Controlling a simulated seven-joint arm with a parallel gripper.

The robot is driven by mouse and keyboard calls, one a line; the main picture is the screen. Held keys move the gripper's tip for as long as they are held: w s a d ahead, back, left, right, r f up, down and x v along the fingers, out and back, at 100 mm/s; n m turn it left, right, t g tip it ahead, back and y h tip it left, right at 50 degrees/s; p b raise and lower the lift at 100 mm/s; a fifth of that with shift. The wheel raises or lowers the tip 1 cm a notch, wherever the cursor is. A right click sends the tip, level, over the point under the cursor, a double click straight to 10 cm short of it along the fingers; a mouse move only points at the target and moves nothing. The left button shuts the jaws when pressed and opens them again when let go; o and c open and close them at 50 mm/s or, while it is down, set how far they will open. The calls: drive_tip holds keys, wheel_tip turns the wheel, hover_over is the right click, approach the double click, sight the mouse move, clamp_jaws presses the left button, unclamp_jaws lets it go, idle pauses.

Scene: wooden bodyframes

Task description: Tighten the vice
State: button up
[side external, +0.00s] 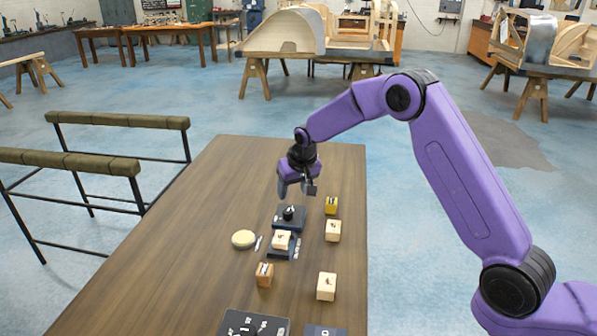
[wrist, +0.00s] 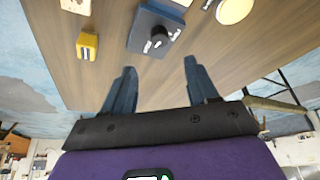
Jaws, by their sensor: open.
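The vice (side external: 289,218) is a dark blue block with a black knob on its near-top face, and it stands on the table. A pale wooden block (side external: 281,240) sits at its near side, on a dark blue base; I cannot tell whether the vice clamps it. The vice also shows in the wrist view (wrist: 145,32), its black knob (wrist: 157,39) facing the camera. My gripper (side external: 297,190) is open and empty, above and slightly beyond the vice. In the wrist view, its two blue fingers (wrist: 160,70) are spread apart, not touching the knob.
A yellow block (side external: 331,206) and wooden blocks (side external: 333,231) stand right of the vice. A round cream disc (side external: 243,239) lies left. Black dial panel (side external: 252,325) sits at the near edge. The table's (side external: 190,240) left side is clear.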

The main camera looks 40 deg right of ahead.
drive_tip(key=v, duration=0.7)
idle(0.3)
drive_tip(key=s+a+r+n+g+y, duration=0.1)
drive_tip(key=s+a+r+n, duration=0.2)
drive_tip(key=s, duration=0.5)
drive_tip(key=s+a+n+g+y, duration=0.1)
drive_tip(key=s+a+n, duration=0.25)
drive_tip(key=s, duration=0.55)
drive_tip(key=s+d+n+g, duration=0.1)
drive_tip(key=s+d+n, duration=0.3)
drive_tip(key=s, duration=0.9)
drive_tip(key=s+d+n+g, duration=0.1)
drive_tip(key=s+d+n, duration=0.3)
drive_tip(key=s+d, duration=0.4)
drive_tip(key=s+f, duration=0.1)
drive_tip(key=s, duration=0.3)
drive_tip(key=shift+s+h, duration=0.4)
